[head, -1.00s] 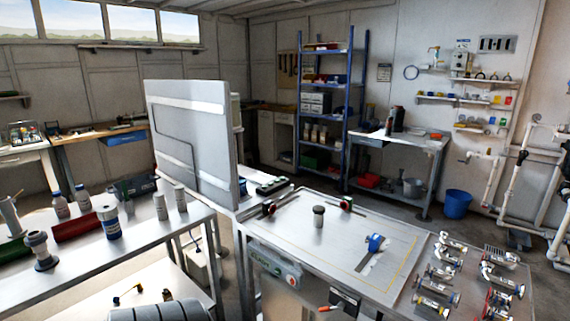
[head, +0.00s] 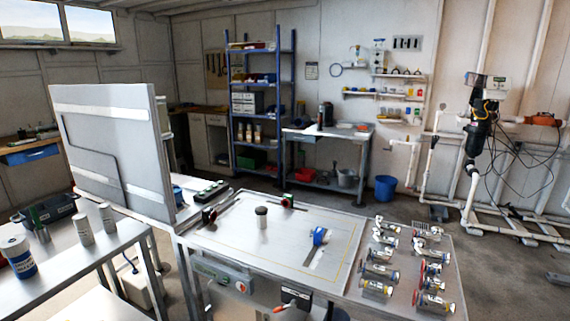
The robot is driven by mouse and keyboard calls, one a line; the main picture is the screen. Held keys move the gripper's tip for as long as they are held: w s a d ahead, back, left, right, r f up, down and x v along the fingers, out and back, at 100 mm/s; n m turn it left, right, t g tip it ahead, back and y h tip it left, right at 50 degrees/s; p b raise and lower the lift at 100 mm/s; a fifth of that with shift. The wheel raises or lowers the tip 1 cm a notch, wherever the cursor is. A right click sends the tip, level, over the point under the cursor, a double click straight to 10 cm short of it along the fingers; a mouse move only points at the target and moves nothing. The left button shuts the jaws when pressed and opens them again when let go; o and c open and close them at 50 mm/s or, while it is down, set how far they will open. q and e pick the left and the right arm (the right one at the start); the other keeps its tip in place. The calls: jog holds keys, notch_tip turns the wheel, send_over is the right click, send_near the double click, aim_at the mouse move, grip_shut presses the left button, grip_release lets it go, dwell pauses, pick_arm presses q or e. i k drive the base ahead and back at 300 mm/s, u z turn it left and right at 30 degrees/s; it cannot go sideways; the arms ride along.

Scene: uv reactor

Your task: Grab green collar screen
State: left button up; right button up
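Several small metal cylinders with coloured collars, which look like the screens, lie in two columns on the right part of the metal table (head: 335,225). The left column includes a cylinder (head: 378,270) and the right column includes another (head: 430,268). I make out yellowish, red and blue touches on them. They are too small to tell which one has a green collar. Neither of my grippers is in view.
A blue clamp-like part (head: 319,236) and a dark-topped cylinder (head: 262,217) stand on the table. An upright grey panel (head: 115,150) rises at its left. A side bench (head: 100,250) holds bottles. Open floor (head: 500,265) lies right, before white piping (head: 475,190).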

aim_at(301, 161)
jog(key=z, duration=2.45)
jog(key=i, duration=2.95)
jog(key=u, duration=2.05)
jog(key=i, duration=3.1)
jog(key=u, duration=0.05)
